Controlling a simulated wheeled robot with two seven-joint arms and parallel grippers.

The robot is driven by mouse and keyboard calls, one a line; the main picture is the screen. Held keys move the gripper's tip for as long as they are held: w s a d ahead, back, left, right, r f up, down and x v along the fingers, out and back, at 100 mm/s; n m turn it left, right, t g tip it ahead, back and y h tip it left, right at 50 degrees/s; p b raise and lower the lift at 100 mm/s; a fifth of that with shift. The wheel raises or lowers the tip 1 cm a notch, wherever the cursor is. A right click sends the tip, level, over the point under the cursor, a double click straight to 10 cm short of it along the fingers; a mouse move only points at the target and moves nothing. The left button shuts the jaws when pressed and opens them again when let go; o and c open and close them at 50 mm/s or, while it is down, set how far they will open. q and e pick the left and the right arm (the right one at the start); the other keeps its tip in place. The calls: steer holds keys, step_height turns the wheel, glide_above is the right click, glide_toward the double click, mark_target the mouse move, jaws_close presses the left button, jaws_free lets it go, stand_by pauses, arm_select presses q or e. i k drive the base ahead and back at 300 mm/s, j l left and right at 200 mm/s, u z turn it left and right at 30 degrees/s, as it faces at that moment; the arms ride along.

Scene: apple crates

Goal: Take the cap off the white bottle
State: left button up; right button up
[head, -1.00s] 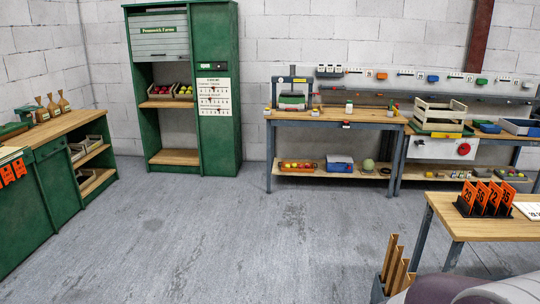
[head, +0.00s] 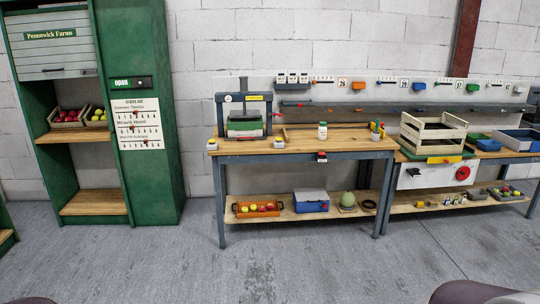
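A small white bottle (head: 322,131) with a green band stands upright on the wooden top of the blue-grey workbench (head: 350,143), right of its middle. Its top end looks pale, and it is too small to tell the cap from the body. Neither gripper is in view. Parts of my own arms show at the bottom edge, far from the bottle.
A press frame (head: 243,98) stands on the bench's left part. A slatted wooden crate (head: 433,132) is on the bench to the right. A green cabinet (head: 150,95) stands at the left. The grey floor (head: 300,270) before the bench is clear.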

mark_target(322, 130)
steer(key=i+z, duration=0.5)
steer(key=i, duration=2.1)
steer(key=i+l+u, duration=0.25)
steer(key=i, duration=0.35)
steer(key=i+l+u, duration=0.2)
steer(key=i+l, duration=0.3)
steer(key=i+l+u, duration=0.25)
steer(key=i+l, duration=0.3)
steer(key=i+l+u, duration=0.2)
steer(key=i+l, duration=0.35)
steer(key=i+l+u, duration=0.25)
steer(key=i+l, duration=0.15)
steer(key=l, duration=0.4)
